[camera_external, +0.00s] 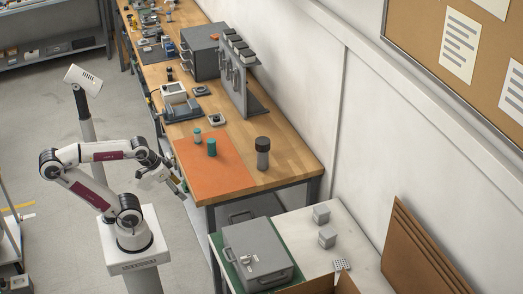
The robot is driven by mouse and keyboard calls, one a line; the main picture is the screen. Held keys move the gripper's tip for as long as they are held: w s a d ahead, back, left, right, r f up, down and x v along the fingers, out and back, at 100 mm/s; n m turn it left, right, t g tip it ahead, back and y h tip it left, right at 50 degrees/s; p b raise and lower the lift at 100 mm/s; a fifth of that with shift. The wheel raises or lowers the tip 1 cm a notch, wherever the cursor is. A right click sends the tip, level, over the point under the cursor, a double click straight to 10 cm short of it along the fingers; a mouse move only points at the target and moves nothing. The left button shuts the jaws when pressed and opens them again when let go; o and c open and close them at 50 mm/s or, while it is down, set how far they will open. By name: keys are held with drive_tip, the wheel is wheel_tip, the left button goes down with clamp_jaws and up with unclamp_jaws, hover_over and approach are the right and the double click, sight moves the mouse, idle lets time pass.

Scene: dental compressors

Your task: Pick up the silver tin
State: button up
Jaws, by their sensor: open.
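An orange mat (222,176) lies on the near end of the wooden workbench. A grey cylinder with a black top (262,155) stands upright on bare wood to its right. A teal cylinder (212,148) and a smaller pale one with a teal top (197,136) stand on the mat's far part. None is plainly a silver tin at this size; the grey cylinder and the small pale one are the closest in look. My gripper (180,188) is open and apart from them all, left of the bench's near left edge. Its fingers are small in view.
A grey upright rack (233,85) and a white-and-grey device (175,98) stand farther back on the bench. In front, a lower table holds a grey case (258,255) and two small grey boxes (321,214). The mat's near part is clear.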

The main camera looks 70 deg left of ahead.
drive_tip(key=w+d+r+t+h, duration=0.1)
drive_tip(key=w+d, duration=0.2)
drive_tip(key=w, duration=0.8)
drive_tip(key=w+d+t, duration=0.2)
drive_tip(key=w, duration=0.8)
drive_tip(key=w+d+r+t+h, duration=0.1)
drive_tip(key=w+d, duration=0.2)
drive_tip(key=w, duration=0.8)
drive_tip(key=w+d+f+t+y, duration=0.1)
drive_tip(key=w+f+t, duration=0.1)
drive_tip(key=w+f, duration=0.6)
drive_tip(key=w+d+f+t+y, duration=0.1)
drive_tip(key=w+d+f+t, duration=0.1)
drive_tip(key=w+f, duration=0.6)
drive_tip(key=shift+w+d, duration=0.15)
drive_tip(key=shift+w, duration=2.55)
drive_tip(key=shift+f, duration=0.1)
approach(318, 210)
drive_tip(key=x, duration=0.4)
drive_tip(key=shift+w+d+f, duration=0.15)
drive_tip(key=shift+w, duration=0.2)
drive_tip(key=shift+x, duration=0.8)
drive_tip(key=shift+w, duration=0.15)
